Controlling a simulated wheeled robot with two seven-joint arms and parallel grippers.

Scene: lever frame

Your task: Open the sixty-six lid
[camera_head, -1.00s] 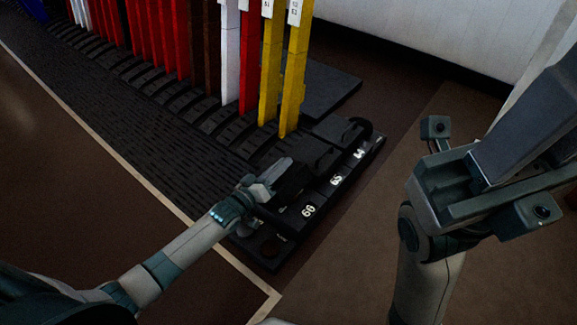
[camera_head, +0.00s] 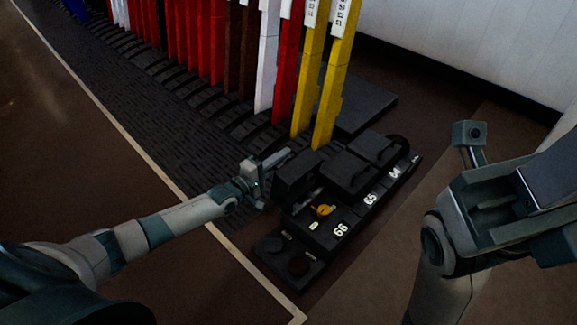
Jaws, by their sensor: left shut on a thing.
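The sixty-six box (camera_head: 335,236) is a black box with a white 66 on its sloping front, at the near end of a row of boxes. It stands open, with an orange-yellow part (camera_head: 323,210) showing inside. Its dark lid (camera_head: 296,174) is raised on the far left side. My left gripper (camera_head: 262,180) is at the lid's left side, shut on it; the exact contact is hard to see in the dark. My right arm (camera_head: 445,255) is at the right, apart from the boxes, and its gripper's jaws cannot be made out clearly.
The boxes marked 65 (camera_head: 346,172) and 64 (camera_head: 379,148) are closed behind it. Tall yellow (camera_head: 330,85), red and white levers stand close behind the boxes. A low black end piece (camera_head: 288,262) lies in front. The brown floor to the left is clear.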

